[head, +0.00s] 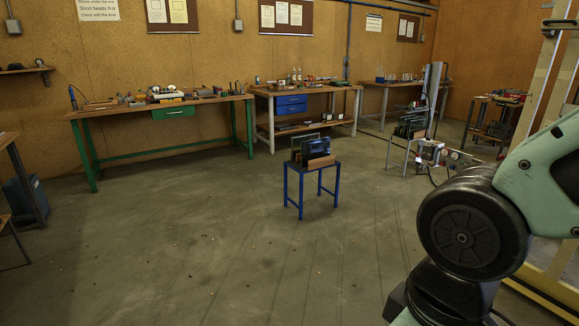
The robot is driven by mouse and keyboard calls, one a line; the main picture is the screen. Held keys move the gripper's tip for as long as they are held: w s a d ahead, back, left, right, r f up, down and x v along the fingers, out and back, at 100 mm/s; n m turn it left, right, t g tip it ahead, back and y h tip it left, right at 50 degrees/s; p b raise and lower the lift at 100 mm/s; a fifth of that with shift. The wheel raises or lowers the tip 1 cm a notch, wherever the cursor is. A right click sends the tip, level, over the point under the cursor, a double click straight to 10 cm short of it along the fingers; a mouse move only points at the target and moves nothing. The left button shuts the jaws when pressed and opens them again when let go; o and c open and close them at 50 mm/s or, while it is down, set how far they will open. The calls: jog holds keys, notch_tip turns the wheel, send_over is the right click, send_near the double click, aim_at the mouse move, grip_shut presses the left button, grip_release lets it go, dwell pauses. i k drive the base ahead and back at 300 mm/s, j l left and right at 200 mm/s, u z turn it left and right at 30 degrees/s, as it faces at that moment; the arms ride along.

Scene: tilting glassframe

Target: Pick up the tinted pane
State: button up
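A dark, bluish tinted pane (316,147) stands upright in a wooden holder on a small blue stand (301,188) in the middle of the floor. A paler green-edged pane (297,143) stands behind it, and a brown wooden piece (322,162) covers part of its lower front. Another rack of dark panes (411,127) stands on a light grey stand farther back to the right; its panes are too small to tell apart. My arm shows large at the right, far from the blue stand. My gripper is not in view.
Open concrete floor (230,260) lies around the blue stand. A green bench (163,106) and a bench with blue drawers (291,104) line the back wall, both cluttered. A yellow frame (548,288) stands at the right, partly behind my arm.

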aim_at(314, 150)
jog(key=i, duration=4.65)
jog(key=i+z, duration=0.1)
jog(key=i, duration=0.5)
jog(key=i+j+z, duration=0.1)
jog(key=i, duration=0.45)
